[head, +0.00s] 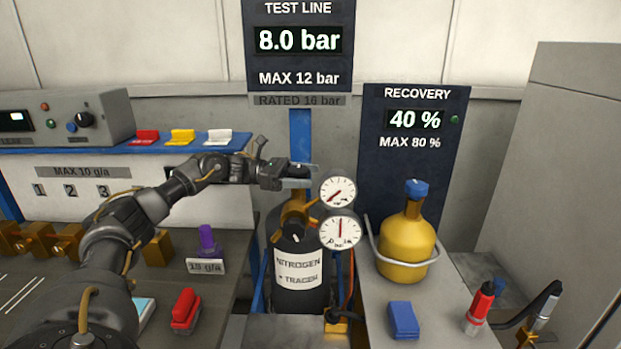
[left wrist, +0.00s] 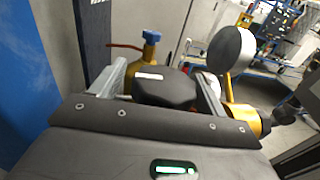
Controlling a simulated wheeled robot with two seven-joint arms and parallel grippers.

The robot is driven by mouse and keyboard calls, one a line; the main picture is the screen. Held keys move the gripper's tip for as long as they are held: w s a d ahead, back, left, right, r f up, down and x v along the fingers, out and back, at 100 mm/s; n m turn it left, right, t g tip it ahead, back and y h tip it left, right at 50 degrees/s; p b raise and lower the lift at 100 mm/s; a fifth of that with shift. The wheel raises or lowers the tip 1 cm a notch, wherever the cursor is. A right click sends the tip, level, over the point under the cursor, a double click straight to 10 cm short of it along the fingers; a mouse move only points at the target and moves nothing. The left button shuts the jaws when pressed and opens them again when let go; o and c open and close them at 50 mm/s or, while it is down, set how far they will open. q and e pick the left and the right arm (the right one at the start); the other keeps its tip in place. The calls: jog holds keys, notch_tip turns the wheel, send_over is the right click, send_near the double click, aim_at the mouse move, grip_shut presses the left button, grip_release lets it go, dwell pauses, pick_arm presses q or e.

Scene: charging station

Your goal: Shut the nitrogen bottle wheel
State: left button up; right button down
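The nitrogen bottle (head: 300,268) is a dark cylinder with a white label and brass fittings, upright in the middle. Its black wheel (left wrist: 165,88) shows in the left wrist view with a white mark on top. My left gripper (head: 297,176) is at the bottle's top in the head view and hides most of the wheel there. In the left wrist view its two grey fingers (left wrist: 165,82) stand on either side of the wheel. A narrow gap shows at the left finger, so it looks open around the wheel; contact at the right finger is unclear. My right gripper is not in view.
Two round gauges (head: 339,210) stand close to the right of the wheel. A yellow recovery bottle (head: 406,245) with a blue top is farther right. A purple-topped item (head: 207,240) and a red block (head: 186,309) are on the left bench.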

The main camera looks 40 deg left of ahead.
pick_arm(q)
jog(key=shift+d, duration=0.15)
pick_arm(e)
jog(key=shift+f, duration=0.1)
pick_arm(q)
jog(key=shift+s+a+f, duration=0.1)
jog(key=shift+s+a, duration=0.05)
jog(key=shift+a, duration=0.25)
jog(key=b+v, duration=0.1)
jog(key=v, duration=0.5)
jog(key=shift+a+b, duration=0.35)
jog(key=shift+b, duration=0.05)
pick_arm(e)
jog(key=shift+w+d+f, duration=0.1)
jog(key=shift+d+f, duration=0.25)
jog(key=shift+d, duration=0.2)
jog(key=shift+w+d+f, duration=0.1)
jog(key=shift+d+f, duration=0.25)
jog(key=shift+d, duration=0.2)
pick_arm(q)
jog(key=shift+s, duration=0.15)
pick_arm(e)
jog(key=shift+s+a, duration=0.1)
